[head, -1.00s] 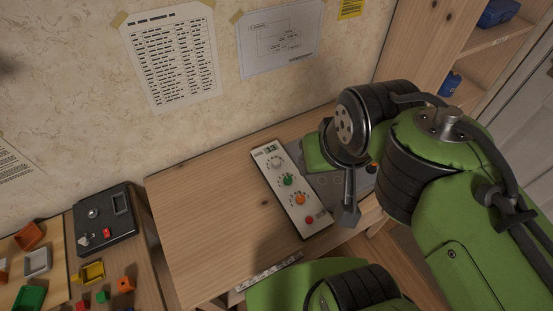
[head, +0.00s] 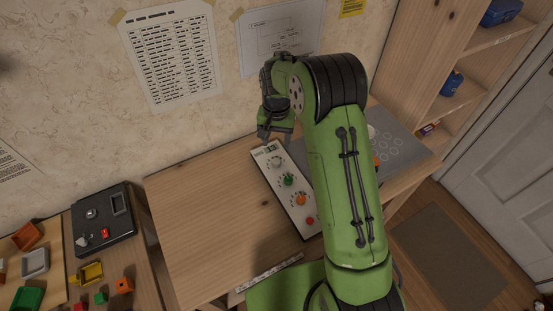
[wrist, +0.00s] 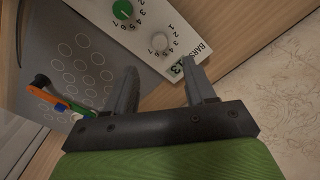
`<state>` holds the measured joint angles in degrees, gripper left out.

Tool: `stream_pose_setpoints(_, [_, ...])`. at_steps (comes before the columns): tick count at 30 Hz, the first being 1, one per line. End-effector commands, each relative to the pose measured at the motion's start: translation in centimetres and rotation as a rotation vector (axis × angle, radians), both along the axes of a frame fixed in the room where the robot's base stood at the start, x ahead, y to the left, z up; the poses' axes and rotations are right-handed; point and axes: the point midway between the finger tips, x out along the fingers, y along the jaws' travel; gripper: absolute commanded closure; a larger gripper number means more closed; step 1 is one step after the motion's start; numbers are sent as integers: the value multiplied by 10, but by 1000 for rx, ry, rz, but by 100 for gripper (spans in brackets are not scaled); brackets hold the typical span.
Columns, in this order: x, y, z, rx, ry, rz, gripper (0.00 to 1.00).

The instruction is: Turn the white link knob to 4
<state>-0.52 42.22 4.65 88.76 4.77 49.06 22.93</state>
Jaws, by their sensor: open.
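The white link knob (head: 276,163) is the uppermost knob on a white panel (head: 305,229) that lies on the wooden table. In the wrist view the white knob (wrist: 161,42) sits within a ring of printed numbers, beyond my fingertips. My gripper (head: 268,136) is at the top end of the panel in the head view. In the wrist view my gripper (wrist: 160,70) has its two fingers apart with nothing between them. One fingertip is near the panel's label end; contact cannot be told. A green knob (head: 288,181) and an orange knob (head: 301,200) sit below the white one.
A red button (head: 310,221) is at the panel's lower end. A grey plate with circles (head: 401,146) lies right of the panel. Colored handles (wrist: 62,104) show beside it. A black box (head: 104,222) stands left. The table's left part (head: 205,205) is clear.

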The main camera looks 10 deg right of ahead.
Motion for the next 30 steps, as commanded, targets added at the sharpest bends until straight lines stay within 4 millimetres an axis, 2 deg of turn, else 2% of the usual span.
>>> stream_pose_setpoints(1, [-1, 0, -16, 0, 4, 0, 45])
stream_pose_setpoints(3, [-1, 0, -34, 0, 4, 0, 45])
stream_pose_setpoints(9, [-1, 0, -78, 0, 3, 0, 45])
stream_pose_setpoints(14, [-1, 0, -93, 0, 1, 0, 45])
stream_pose_setpoints(22, [0, 0, -95, 0, -1, 1, 45])
stream_pose_setpoints(30, [0, 0, -95, 0, -1, 1, 87])
